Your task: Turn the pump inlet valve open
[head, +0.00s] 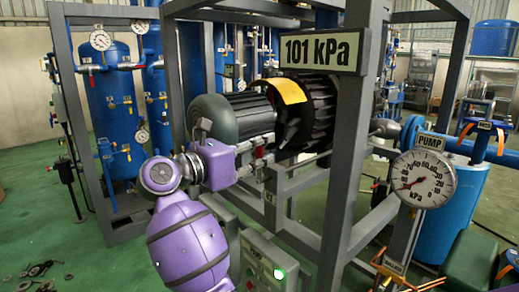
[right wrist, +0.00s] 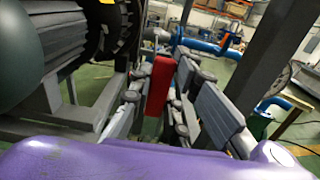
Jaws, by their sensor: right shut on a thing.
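My right gripper (head: 264,164) reaches in from the purple arm at the lower middle of the head view, in front of the pump's lower side. In the right wrist view its grey fingers (right wrist: 160,105) stand on both sides of a red valve handle (right wrist: 158,85), and the gripper is shut on it. The handle stands roughly upright between the fingers in that view. In the head view only a small red bit of it shows at the fingers. The valve body is mostly hidden. My left gripper is not in view.
The dark pump motor (head: 235,122) sits close behind the gripper, inside a grey frame (head: 352,140). A 101 kPa sign (head: 322,51) hangs above. The PUMP gauge (head: 422,180) stands at right. A box with a lit green button (head: 278,274) is below. Blue tanks (head: 112,100) stand at left.

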